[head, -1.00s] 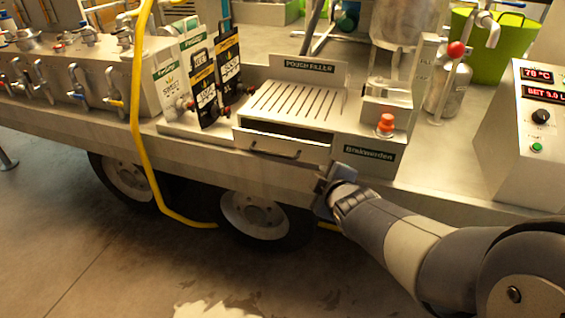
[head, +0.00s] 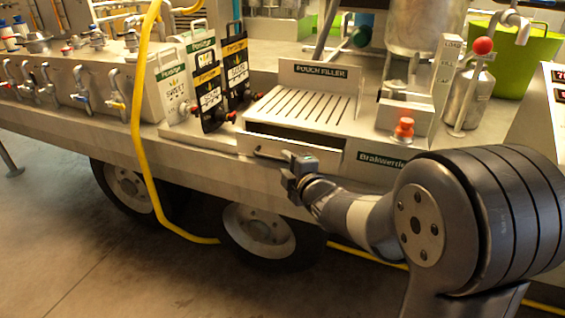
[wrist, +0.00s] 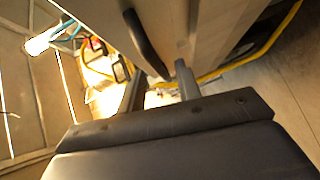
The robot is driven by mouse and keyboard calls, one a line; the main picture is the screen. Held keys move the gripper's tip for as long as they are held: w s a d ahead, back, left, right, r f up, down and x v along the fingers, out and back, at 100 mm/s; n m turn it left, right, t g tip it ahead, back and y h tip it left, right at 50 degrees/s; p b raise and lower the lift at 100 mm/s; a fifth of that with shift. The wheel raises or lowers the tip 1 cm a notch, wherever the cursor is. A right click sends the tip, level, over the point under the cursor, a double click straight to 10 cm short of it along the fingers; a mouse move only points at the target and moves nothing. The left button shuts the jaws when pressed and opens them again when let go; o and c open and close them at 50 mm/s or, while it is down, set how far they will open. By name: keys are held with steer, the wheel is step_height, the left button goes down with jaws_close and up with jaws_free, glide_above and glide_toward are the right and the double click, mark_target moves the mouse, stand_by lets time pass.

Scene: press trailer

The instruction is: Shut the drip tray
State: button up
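The drip tray (head: 318,155) is the shallow drawer at the front of the pouch filler, below the slotted top. It stands partly out, with a dark gap above its front panel. Its bar handle (head: 268,155) is on the front panel and shows as a dark curved bar in the wrist view (wrist: 146,42). My gripper (head: 288,160) is at the right end of the handle, close to the tray front. In the wrist view my gripper (wrist: 162,80) has its two fingers apart with nothing between them. Contact with the handle cannot be told.
The pouch filler (head: 310,103) stands on the trailer deck edge, with a red button (head: 404,128) to the right. Pouches (head: 208,100) stand to the left. A yellow hose (head: 136,110) hangs over the edge. The floor (head: 130,255) in front is clear.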

mark_target(284, 161)
steer(key=shift+x, duration=1.65)
steer(key=shift+c, duration=0.5)
jaws_close()
